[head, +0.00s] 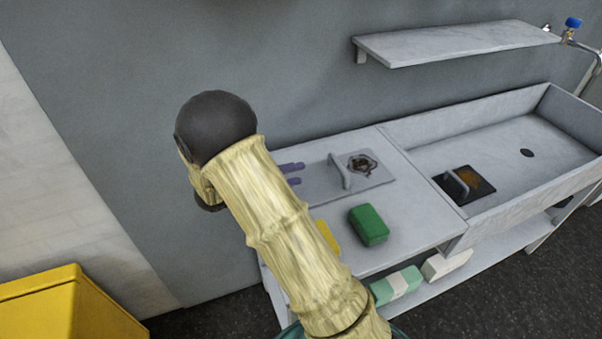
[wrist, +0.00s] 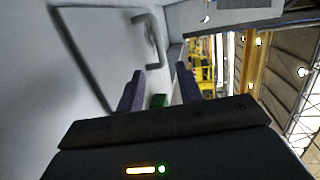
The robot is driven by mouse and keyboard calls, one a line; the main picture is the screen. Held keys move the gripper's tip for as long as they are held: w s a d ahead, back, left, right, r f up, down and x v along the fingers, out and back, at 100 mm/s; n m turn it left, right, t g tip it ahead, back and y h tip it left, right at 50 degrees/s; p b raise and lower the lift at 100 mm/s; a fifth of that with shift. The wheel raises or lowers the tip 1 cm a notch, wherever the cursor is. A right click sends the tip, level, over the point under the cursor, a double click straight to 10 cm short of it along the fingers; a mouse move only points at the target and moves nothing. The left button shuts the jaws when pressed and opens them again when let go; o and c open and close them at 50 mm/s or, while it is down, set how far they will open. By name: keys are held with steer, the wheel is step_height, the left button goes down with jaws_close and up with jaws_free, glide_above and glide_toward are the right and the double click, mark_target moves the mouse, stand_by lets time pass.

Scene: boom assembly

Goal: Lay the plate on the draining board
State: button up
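A flat grey plate (head: 324,184) with an upright handle and a dark ring-shaped mark lies on the draining board (head: 408,208), left of the sink basin. In the wrist view its handle (wrist: 151,42) stands ahead of the fingers. A second, dark plate (head: 480,192) with a handle and a brown patch lies in the basin.
A green block (head: 368,225) and a partly hidden yellow item (head: 326,236) sit at the board's front. Green-white (head: 396,286) and white (head: 447,264) blocks lie on the lower shelf. A wall shelf (head: 455,43) hangs above. A yellow box (head: 65,308) stands at lower left.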

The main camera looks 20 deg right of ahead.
steer(key=shift+w+d, duration=0.1)
stand_by(0.4)
